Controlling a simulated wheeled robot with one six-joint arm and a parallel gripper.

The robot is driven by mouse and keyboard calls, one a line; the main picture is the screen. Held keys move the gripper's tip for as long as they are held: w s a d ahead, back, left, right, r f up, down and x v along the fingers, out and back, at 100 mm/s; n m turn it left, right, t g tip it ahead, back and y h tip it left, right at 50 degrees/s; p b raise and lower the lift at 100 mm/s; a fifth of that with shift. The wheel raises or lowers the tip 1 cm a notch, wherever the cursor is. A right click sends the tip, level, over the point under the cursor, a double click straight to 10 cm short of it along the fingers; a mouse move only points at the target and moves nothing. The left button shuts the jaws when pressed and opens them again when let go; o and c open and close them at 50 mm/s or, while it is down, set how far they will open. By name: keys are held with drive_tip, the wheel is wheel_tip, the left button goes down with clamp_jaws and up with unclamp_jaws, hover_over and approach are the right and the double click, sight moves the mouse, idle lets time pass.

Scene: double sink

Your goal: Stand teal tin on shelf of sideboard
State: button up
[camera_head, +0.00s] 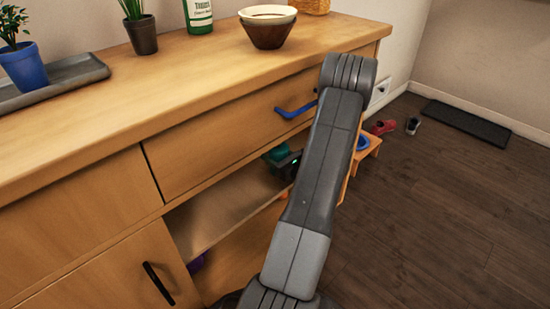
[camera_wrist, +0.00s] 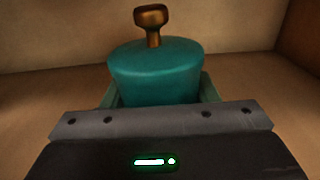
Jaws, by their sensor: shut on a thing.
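The teal tin (camera_wrist: 155,68), with a brown knob on its lid, stands upright between the fingers of my gripper (camera_wrist: 158,93). The gripper is shut on it. In the head view, part of the tin (camera_head: 277,153) shows inside the open compartment of the sideboard (camera_head: 90,172), above the shelf (camera_head: 222,208) and towards the compartment's right end. My arm hides much of this area. The tin's base is hidden, so I cannot tell whether it touches the shelf. The wrist view shows the compartment's back wall behind the tin.
A drawer with a blue handle (camera_head: 296,110) is above the compartment; a door with a black handle (camera_head: 158,284) is at lower left. Stacked bowls (camera_head: 268,30), a green bottle (camera_head: 198,15) and potted plants stand on top.

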drive_tip(key=shift+f, duration=0.1)
drive_tip(key=o, duration=1)
drive_tip(key=shift+d+r, duration=0.1)
drive_tip(key=shift+r, duration=0.1)
drive_tip(key=p+v, duration=0.4)
drive_tip(key=v, duration=0.8)
